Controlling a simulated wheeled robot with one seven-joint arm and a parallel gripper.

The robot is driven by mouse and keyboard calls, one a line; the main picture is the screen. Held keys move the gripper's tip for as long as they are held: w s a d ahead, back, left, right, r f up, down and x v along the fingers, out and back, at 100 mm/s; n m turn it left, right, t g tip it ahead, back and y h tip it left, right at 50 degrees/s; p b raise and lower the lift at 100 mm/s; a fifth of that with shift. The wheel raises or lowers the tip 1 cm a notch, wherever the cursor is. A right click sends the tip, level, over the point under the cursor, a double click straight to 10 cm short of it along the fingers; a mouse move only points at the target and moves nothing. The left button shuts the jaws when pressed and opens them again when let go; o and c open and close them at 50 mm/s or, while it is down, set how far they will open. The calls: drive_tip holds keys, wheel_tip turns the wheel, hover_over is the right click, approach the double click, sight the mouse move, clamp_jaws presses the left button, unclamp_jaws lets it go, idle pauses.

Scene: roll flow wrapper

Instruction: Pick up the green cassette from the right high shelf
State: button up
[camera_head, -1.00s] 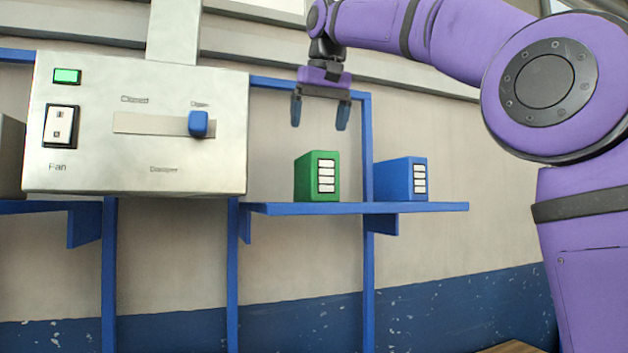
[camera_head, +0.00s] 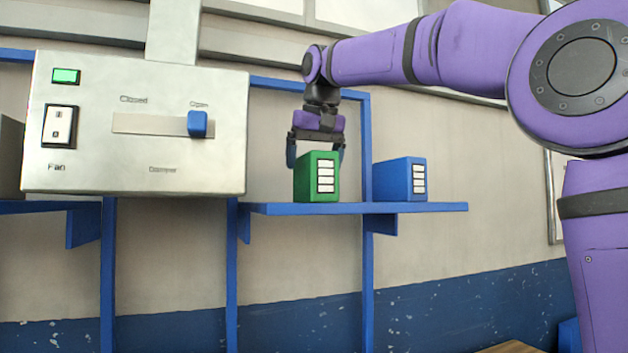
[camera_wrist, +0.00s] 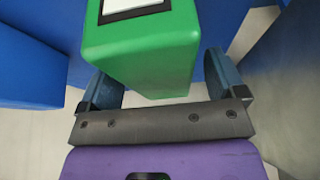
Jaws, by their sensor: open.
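The green cassette (camera_head: 309,180) stands upright on the blue right high shelf (camera_head: 290,209), white labels facing me. My gripper (camera_head: 316,160) is lowered over it from above, jaws open. In the head view one finger shows at the cassette's left and the other at its right, partly hidden behind it. In the wrist view the green cassette (camera_wrist: 145,50) lies between the two blue fingers of my gripper (camera_wrist: 165,82), with a gap visible near the right finger. Whether either finger touches it, I cannot tell.
A blue cassette (camera_head: 402,179) stands on the same shelf to the right, past a blue upright post (camera_head: 367,130). A metal control box (camera_head: 140,125) with a blue slider knob (camera_head: 198,124) is to the left. The wall is behind the shelf.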

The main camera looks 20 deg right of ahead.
drive_tip(key=shift+f, duration=0.25)
idle(0.5)
drive_tip(key=c, duration=1.2)
